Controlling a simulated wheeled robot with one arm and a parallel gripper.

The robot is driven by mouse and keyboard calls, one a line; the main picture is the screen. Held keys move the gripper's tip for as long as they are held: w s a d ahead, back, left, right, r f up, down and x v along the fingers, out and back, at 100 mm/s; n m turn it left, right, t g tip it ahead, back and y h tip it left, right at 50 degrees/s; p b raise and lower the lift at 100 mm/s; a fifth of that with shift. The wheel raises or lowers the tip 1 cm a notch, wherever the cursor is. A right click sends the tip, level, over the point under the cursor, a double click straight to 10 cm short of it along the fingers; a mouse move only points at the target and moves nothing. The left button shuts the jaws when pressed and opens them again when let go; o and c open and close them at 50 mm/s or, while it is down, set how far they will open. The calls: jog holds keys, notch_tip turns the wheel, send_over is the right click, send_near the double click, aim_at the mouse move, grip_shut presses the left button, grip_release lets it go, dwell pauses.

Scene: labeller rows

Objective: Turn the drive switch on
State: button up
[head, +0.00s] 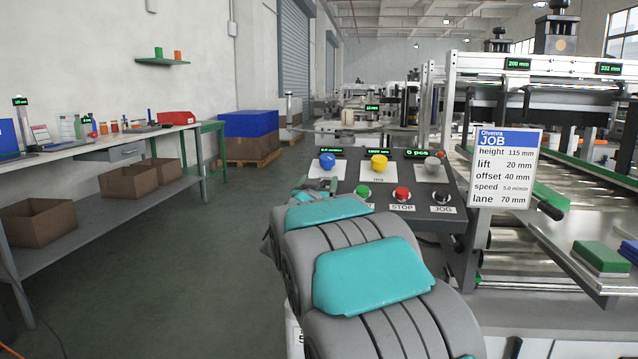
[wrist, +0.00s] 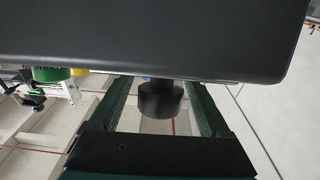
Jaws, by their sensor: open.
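In the wrist view a black round knob (wrist: 160,100) sticks out from the edge of a dark panel (wrist: 150,40). No label on it shows, so I cannot tell from the frames whether it is the drive switch or which way it is turned. My gripper (wrist: 157,86) is open, with one dark green finger on each side of the knob and visible gaps between.
A white job sign (head: 505,168) stands right of the panel, before the conveyor rollers. A long workbench (head: 95,148) with cardboard boxes (head: 130,181) on its lower shelf runs along the left wall. The floor (head: 190,260) between bench and machine is clear.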

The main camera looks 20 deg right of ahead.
jog(key=v, duration=0.6)
jog(key=shift+s+a+b, duration=0.25)
jog(key=shift+a+b, duration=0.05)
jog(key=shift+b, duration=0.05)
jog(key=shift+s+a, duration=0.2)
jog(key=shift+s, duration=0.3)
